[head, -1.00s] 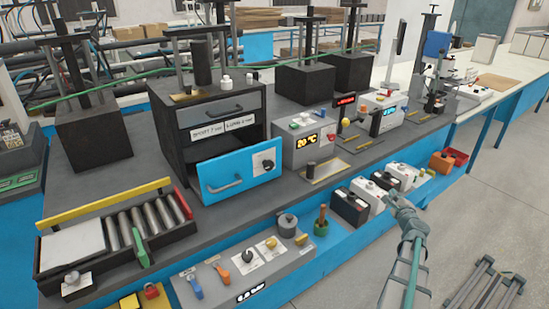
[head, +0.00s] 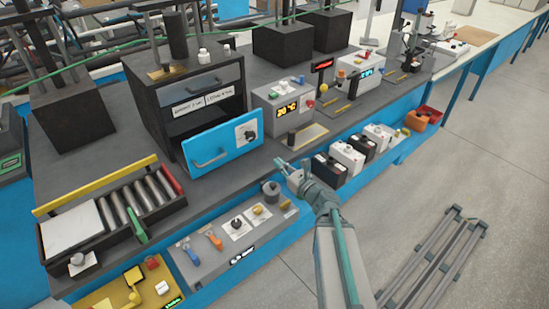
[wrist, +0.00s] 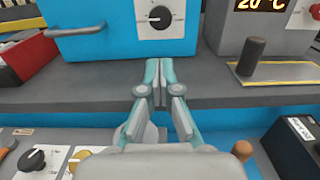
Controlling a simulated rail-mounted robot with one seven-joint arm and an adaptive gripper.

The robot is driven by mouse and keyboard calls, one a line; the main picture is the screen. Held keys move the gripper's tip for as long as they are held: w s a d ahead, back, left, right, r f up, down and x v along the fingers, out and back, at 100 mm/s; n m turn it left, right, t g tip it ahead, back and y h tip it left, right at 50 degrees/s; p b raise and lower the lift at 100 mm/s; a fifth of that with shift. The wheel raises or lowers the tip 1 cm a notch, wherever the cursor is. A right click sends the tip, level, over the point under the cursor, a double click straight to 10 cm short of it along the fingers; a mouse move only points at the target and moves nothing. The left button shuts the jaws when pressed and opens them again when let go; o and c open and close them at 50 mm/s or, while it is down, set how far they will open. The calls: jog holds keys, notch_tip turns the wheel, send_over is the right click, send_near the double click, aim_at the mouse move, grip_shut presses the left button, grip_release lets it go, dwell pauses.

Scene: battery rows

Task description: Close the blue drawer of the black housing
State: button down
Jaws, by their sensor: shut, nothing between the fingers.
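The black housing (head: 150,97) stands on the dark grey bench. Its blue drawer (head: 212,160) is pulled out at the front, leaving a dark opening above it. The drawer front has a grey bar handle (head: 209,158) and a black dial on a white plate (head: 246,133). My gripper (head: 281,165) is shut and empty, in front of and to the right of the drawer, apart from it. In the wrist view the gripper's closed fingertips (wrist: 158,72) point at the bench edge below the drawer's dial (wrist: 160,17); the drawer handle (wrist: 75,32) is at upper left.
A grey box with a temperature display (head: 284,108) stands right of the drawer. A roller tray (head: 115,215) with a yellow bar is at the left. Below the bench edge are a knob panel (head: 235,230) and several batteries (head: 328,170). The floor at right is mostly open.

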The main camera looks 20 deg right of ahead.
aim_at(252, 140)
jog(key=b, duration=0.2)
jog(key=w+b, duration=0.1)
jog(key=b, duration=0.2)
jog(key=w+b, duration=0.1)
jog(key=b, duration=0.2)
jog(key=shift+w+a+f, duration=0.1)
jog(key=shift+a+f, duration=0.15)
jog(key=shift+a, duration=0.1)
jog(key=p+x, duration=0.1)
jog(key=x, duration=0.2)
jog(key=p+x, duration=0.1)
jog(key=x, duration=0.3)
jog(key=p+x, duration=0.1)
jog(key=x, duration=0.3)
jog(key=shift+w+a+r+p, duration=0.1)
jog(key=shift+w+r+p, duration=0.1)
jog(key=shift+r+p, duration=0.1)
